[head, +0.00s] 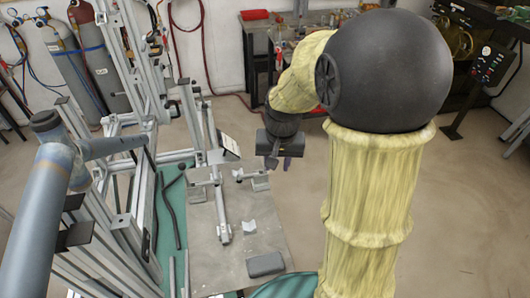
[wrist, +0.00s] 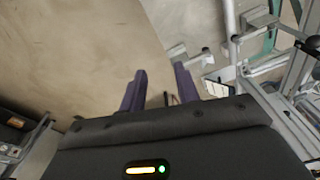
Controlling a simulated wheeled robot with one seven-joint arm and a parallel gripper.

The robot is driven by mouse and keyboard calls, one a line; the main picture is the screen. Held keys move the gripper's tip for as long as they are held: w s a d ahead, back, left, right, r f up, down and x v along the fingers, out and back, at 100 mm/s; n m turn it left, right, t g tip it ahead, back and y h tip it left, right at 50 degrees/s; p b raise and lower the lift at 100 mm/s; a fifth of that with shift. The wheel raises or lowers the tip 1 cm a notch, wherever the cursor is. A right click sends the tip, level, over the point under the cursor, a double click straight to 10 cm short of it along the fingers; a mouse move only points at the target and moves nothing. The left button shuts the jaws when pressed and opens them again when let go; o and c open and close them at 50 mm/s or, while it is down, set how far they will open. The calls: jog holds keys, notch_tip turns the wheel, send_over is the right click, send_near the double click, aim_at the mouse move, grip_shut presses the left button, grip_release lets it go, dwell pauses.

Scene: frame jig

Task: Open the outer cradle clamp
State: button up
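The metal frame jig (head: 140,200) stands at the left in the head view, with upright posts and several brackets. A clamp-like metal bracket with a pale plate (head: 229,144) is on its near right side. I cannot tell for sure which part is the outer cradle clamp, or whether it is open. My gripper (head: 279,163) hangs in the air to the right of the jig, apart from it. In the wrist view its two purple fingers (wrist: 160,87) are spread with nothing between them. Part of the jig (wrist: 290,65) shows at the right there.
A large grey-blue tube (head: 40,210) fills the left foreground. A grey sheet (head: 255,225) right of the jig bears metal fittings (head: 222,220) and a dark block (head: 265,264). Gas cylinders (head: 75,60) stand behind. A workbench (head: 300,25) is at the back.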

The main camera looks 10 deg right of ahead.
jog(key=w+r+m+g+p, duration=0.1)
jog(key=w+r+m+p, duration=0.2)
jog(key=w+r, duration=0.4)
jog(key=w, duration=0.4)
jog(key=shift+w+a+r+m+g, duration=0.15)
jog(key=shift+w+r+m+g, duration=0.15)
jog(key=shift+m, duration=0.1)
notch_tip(320, 180, down, 18)
jog(key=p, duration=0.4)
jog(key=shift+r+p, duration=0.25)
jog(key=shift+p, duration=0.1)
grip_shut()
